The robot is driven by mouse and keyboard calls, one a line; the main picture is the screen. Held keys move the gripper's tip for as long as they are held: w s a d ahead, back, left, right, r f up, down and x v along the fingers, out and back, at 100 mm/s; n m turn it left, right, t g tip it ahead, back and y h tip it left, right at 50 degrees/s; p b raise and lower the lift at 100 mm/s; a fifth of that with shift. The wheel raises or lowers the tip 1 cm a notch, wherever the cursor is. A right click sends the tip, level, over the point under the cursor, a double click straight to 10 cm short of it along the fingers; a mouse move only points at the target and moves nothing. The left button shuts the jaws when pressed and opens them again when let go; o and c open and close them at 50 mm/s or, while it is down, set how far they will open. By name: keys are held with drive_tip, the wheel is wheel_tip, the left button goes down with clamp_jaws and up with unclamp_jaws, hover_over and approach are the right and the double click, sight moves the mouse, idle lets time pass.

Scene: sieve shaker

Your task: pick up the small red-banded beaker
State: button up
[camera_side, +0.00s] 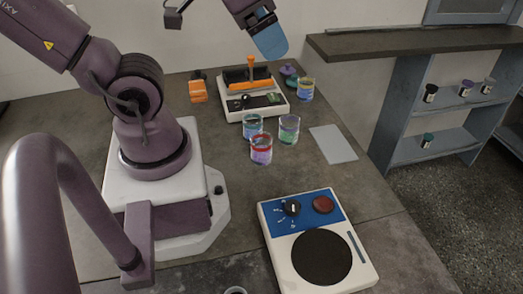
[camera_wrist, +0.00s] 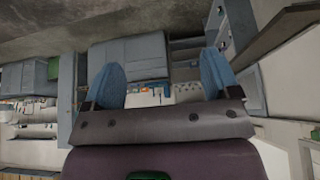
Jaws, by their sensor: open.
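The small red-banded beaker (camera_side: 261,149) stands upright on the grey bench in the side view, with purplish contents. A blue-banded beaker (camera_side: 252,125) stands just behind it, and a green beaker (camera_side: 289,129) stands behind it to the right. My gripper (camera_side: 272,45) is high above the bench, up and behind the beakers, well apart from them. In the wrist view its two blue fingers (camera_wrist: 165,90) are spread apart with nothing between them. The wrist view faces the room, and no beaker shows there.
A shaker with a blue panel and black disc (camera_side: 320,257) sits in front. A white device with an orange handle (camera_side: 249,95), an orange item (camera_side: 197,90) and a yellow-rimmed beaker (camera_side: 306,89) stand behind. A flat grey pad (camera_side: 333,143) lies right of the beakers.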

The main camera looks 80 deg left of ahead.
wheel_tip(320, 180, down, 9)
drive_tip(key=w+d+m+g, duration=0.3)
drive_tip(key=g, duration=0.2)
drive_tip(key=m+g+y, duration=0.5)
drive_tip(key=m+y, duration=0.6)
drive_tip(key=y, duration=0.2)
approach(257, 139)
drive_tip(key=shift+x, duration=4.2)
drive_tip(key=shift+c, duration=0.2)
drive_tip(key=shift+d, duration=0.1)
drive_tip(key=c, duration=1)
